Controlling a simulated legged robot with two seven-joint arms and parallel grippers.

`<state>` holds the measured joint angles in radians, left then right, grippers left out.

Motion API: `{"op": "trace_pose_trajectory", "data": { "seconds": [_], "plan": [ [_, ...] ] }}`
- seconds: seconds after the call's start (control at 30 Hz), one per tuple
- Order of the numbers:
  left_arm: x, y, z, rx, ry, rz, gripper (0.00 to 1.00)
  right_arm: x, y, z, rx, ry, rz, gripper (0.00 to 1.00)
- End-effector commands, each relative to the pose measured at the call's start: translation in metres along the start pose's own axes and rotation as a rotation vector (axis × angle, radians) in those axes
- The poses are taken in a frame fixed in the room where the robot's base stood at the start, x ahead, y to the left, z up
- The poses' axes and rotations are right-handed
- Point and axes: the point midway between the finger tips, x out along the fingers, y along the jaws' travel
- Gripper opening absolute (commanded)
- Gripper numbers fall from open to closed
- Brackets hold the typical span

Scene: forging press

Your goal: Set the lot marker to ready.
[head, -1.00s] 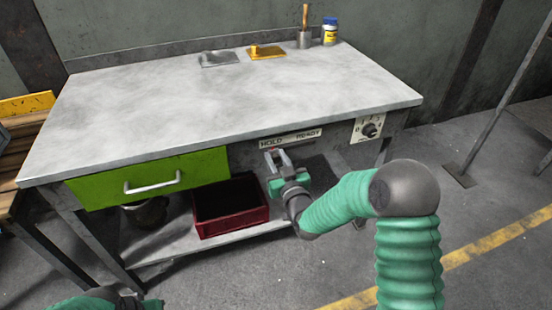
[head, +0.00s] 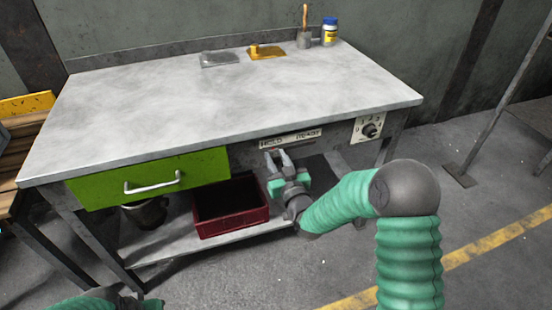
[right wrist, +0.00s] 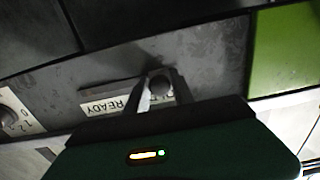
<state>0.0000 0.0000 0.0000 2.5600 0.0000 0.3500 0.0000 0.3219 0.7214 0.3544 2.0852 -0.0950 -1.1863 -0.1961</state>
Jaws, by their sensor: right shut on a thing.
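The lot marker's strip (head: 291,138) on the bench front reads HOLD at its left and READY at its right in the head view. In the right wrist view it looks upside down, with READY (right wrist: 100,106) on the left. A dark round knob (right wrist: 160,86) stands at the HOLD end of the strip. My right gripper (head: 277,155) is at the bench front, just below the word HOLD. In the right wrist view its fingers (right wrist: 155,98) close around the knob and cover the HOLD lettering. Green and dark parts of my left arm show at the bottom left; its jaws are unclear.
A green drawer (head: 150,180) is left of the marker, and a dial (head: 369,130) is to its right. A red bin (head: 231,207) stands on the lower shelf. The bench top (head: 220,100) is mostly bare, with small items at the back.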

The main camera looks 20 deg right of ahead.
Motion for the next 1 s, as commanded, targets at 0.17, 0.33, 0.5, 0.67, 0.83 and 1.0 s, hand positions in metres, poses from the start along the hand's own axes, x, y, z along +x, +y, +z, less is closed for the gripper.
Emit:
{"op": "trace_pose_trajectory", "data": {
  "seconds": [0.17, 0.33, 0.5, 0.67, 0.83, 1.0],
  "plan": [
    [-0.002, 0.000, -0.001, 0.000, 0.000, 0.000, 0.33, 0.000, 0.040, -0.001, -0.002, 0.002, 0.014, 0.00],
    [-0.005, 0.000, -0.001, 0.000, 0.000, 0.000, 0.33, 0.000, 0.088, -0.002, -0.003, 0.003, 0.014, 0.00],
    [-0.007, 0.000, -0.002, 0.000, 0.000, 0.000, 0.33, 0.000, 0.117, -0.001, -0.001, 0.002, 0.009, 0.00],
    [-0.007, 0.000, -0.002, 0.000, 0.000, 0.000, 0.33, -0.001, 0.125, -0.001, -0.001, 0.001, 0.009, 0.00],
    [-0.007, 0.000, -0.002, 0.000, 0.000, 0.000, 0.33, -0.001, 0.126, -0.001, -0.001, 0.002, 0.010, 0.00],
    [-0.007, 0.000, -0.002, 0.000, 0.000, 0.000, 0.33, -0.001, 0.126, -0.001, -0.002, 0.002, 0.010, 0.43]
  ]
}}
